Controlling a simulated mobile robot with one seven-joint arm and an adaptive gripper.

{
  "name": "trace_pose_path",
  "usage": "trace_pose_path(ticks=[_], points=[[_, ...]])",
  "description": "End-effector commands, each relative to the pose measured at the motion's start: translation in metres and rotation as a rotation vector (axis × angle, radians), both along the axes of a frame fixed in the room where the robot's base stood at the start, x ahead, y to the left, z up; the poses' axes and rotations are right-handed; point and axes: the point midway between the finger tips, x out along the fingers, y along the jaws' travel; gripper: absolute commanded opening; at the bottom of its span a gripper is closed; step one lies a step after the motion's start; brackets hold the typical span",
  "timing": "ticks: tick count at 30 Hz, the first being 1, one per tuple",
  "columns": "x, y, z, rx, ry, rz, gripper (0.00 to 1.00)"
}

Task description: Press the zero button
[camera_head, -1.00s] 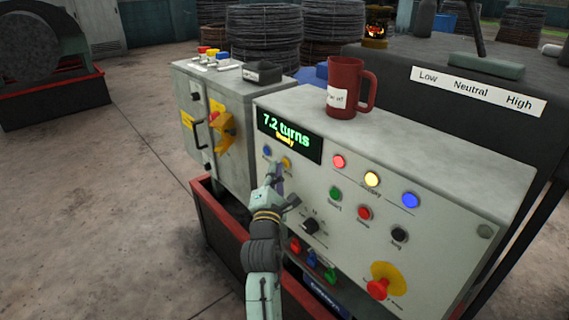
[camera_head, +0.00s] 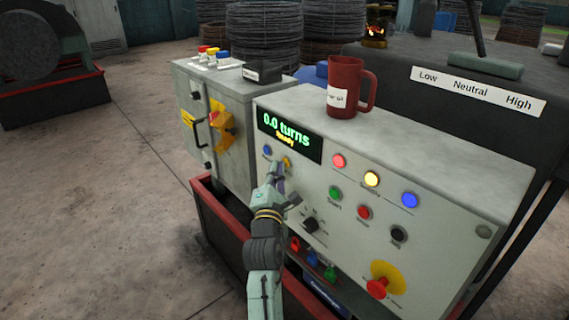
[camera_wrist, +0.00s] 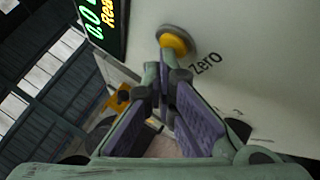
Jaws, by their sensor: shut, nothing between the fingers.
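The zero button (camera_wrist: 174,44) is a round yellow button in a grey collar, with "zero" printed beside it in the wrist view. In the head view the yellow button (camera_head: 286,162) sits on the sloped grey panel, just below the display (camera_head: 289,138), which reads "0.0 turns" in green with a yellow word under it. My gripper (camera_wrist: 165,76) is shut and empty, its fingertips right by the button's edge. I cannot tell whether they touch it. In the head view my gripper (camera_head: 276,173) is in front of the panel, just below and left of the button.
A blue button (camera_head: 267,150) is close on the left. Red (camera_head: 339,161), yellow (camera_head: 372,179) and blue (camera_head: 410,200) lit buttons are to the right. An emergency stop (camera_head: 379,286) is lower right. A red mug (camera_head: 345,88) stands on the console top.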

Motion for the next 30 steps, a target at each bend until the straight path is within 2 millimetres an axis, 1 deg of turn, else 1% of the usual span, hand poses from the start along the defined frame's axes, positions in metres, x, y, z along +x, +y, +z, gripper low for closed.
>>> trace_pose_path(ticks=[6, 17, 20, 30], points=[[-0.007, 0.009, -0.001, 0.0, 0.001, 0.001, 0.0], [-0.009, 0.011, -0.001, 0.001, 0.0, 0.001, 0.0], [-0.012, 0.017, -0.002, -0.001, 0.001, 0.001, 0.0], [-0.032, 0.044, -0.002, 0.0, 0.0, 0.002, 0.0]])
